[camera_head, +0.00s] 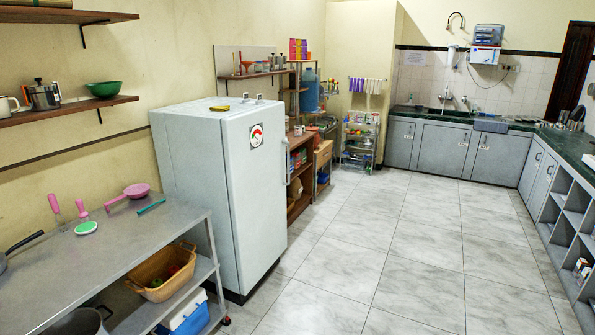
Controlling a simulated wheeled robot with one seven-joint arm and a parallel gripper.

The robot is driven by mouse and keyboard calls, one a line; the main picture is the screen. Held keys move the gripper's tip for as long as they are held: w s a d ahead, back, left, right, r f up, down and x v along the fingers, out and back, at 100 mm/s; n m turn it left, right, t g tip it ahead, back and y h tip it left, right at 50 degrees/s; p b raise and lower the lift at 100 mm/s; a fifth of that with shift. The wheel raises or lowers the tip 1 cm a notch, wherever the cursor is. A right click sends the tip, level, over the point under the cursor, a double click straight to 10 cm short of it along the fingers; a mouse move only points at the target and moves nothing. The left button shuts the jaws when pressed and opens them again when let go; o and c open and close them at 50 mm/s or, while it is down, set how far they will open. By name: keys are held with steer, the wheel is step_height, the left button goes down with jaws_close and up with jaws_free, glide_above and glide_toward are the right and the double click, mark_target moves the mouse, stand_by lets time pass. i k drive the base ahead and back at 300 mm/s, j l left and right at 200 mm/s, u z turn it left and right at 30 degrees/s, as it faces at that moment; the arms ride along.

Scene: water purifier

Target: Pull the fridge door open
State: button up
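A white fridge (190,175) stands against the left wall. Its door (256,200) faces right and looks shut, with a round red, white and green sticker (257,135) near the top. A small yellow item lies on the fridge's top. My gripper is not in view, and no part of my arm shows near the fridge.
A metal table (110,250) with pink utensils stands at the near left, close to the fridge, with a basket (162,272) on its lower shelf. Wooden shelves (300,175) stand just beyond the fridge. The tiled floor (400,250) in front of the door is clear.

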mark_target(254, 141)
steer(key=i+u, duration=0.1)
steer(key=i, duration=0.45)
steer(key=i+l+u, duration=0.1)
steer(key=i, duration=0.45)
steer(key=i+l+u, duration=0.1)
steer(key=i, duration=0.45)
steer(key=i+l+u, duration=0.1)
steer(key=i, duration=0.45)
steer(key=i+l+u, duration=0.15)
steer(key=i+u, duration=0.3)
steer(key=i+l+u, duration=0.25)
steer(key=u, duration=0.2)
steer(key=i+l+u, duration=0.25)
steer(key=l+u, duration=0.2)
steer(key=i+l+u, duration=0.2)
steer(key=l+u, duration=0.25)
steer(key=i+l+u, duration=0.2)
steer(key=l, duration=0.2)
steer(key=l+u, duration=0.25)
steer(key=l, duration=0.15)
